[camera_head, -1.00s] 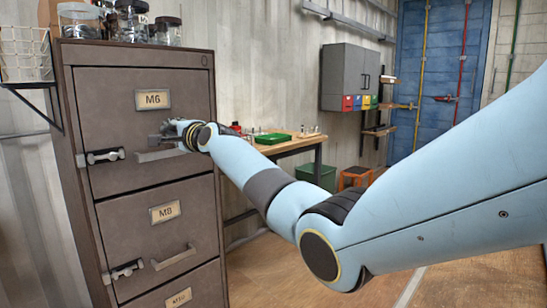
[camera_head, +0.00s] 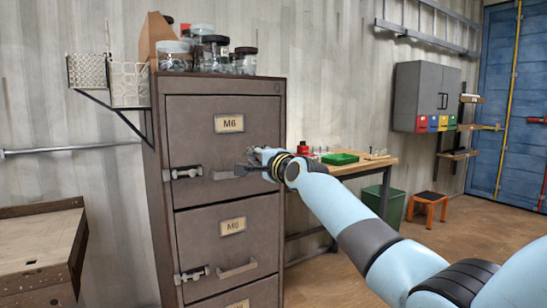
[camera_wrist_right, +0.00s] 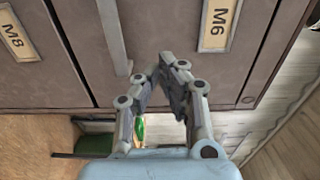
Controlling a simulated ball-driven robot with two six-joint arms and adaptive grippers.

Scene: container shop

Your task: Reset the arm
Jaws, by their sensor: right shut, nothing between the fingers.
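My right arm comes in from the lower right in the head view. Its gripper (camera_head: 250,165) is at the front of the M6 drawer (camera_head: 225,128) of a brown filing cabinet, by the right end of that drawer's handle (camera_head: 225,174). In the right wrist view the gripper's fingertips (camera_wrist_right: 168,65) are together, with nothing seen between them, close to the drawer front beside the handle (camera_wrist_right: 115,38). Whether the fingers touch the drawer front, I cannot tell. The drawer is closed. My left gripper is in neither view.
Glass jars (camera_head: 214,52) stand on the cabinet top. A workbench (camera_head: 362,169) with a green tray (camera_head: 340,158) is right of the cabinet, with a green bin (camera_head: 384,203) and an orange stool (camera_head: 428,205) nearby. A wooden table (camera_head: 42,240) stands at left. Open floor lies at lower right.

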